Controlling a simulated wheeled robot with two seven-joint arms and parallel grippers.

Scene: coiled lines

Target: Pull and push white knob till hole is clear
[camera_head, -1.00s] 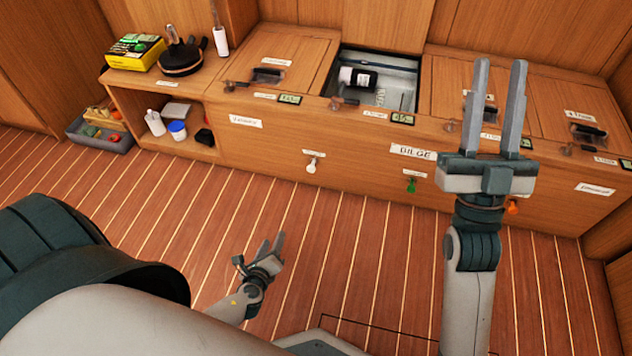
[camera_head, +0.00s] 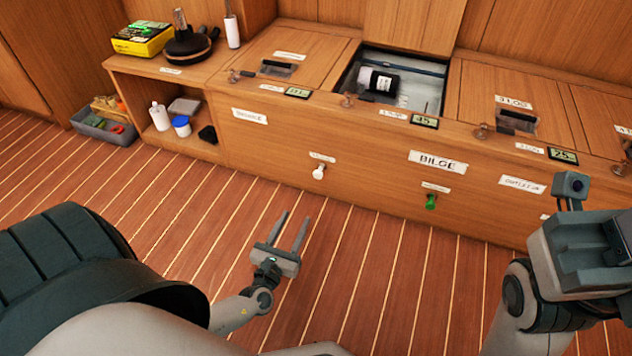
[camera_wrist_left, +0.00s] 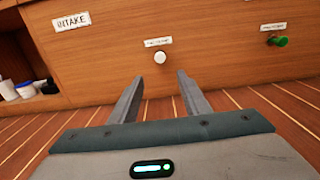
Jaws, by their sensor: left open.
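The white knob (camera_head: 318,172) sticks out of the wooden bench front under a small label; it also shows in the left wrist view (camera_wrist_left: 160,57). My left gripper (camera_head: 294,216) is open and empty, below and in front of the knob and apart from it. In the left wrist view the knob shows above and between the two fingertips (camera_wrist_left: 158,82). An open hatch (camera_head: 425,103) in the bench top shows a black cylinder (camera_head: 378,81) with a white label. Part of my right arm shows at the right edge; its fingers do not show.
A green knob (camera_head: 431,201) sits right of the white one, below the BILGE label (camera_head: 437,162). The floor before the bench is clear.

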